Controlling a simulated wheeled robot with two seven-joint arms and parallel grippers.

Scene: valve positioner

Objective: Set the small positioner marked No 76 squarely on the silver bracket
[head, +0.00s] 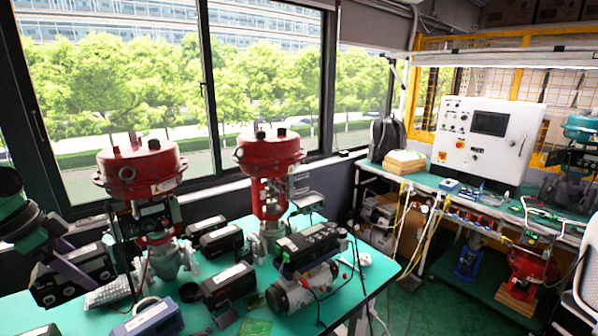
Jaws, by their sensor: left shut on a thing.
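My left gripper (66,262) comes in from the left and is shut on a black box-shaped positioner (88,268) with a white label. The positioner is tilted at the left of the green table, beside the left red valve (140,170). I cannot read its number or tell whether it touches the table. A silver bracket (308,199) appears to stick out from the right side of the second red valve (268,155), to the right of my gripper. Its top looks bare. My right gripper is not in view.
Several black boxes (228,284) crowd the green table (375,275), with a blue-grey box (150,318) in front. A positioner on a silver actuator (300,288) stands right of them, with loose cables. A white control cabinet (488,138) stands on the bench behind right.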

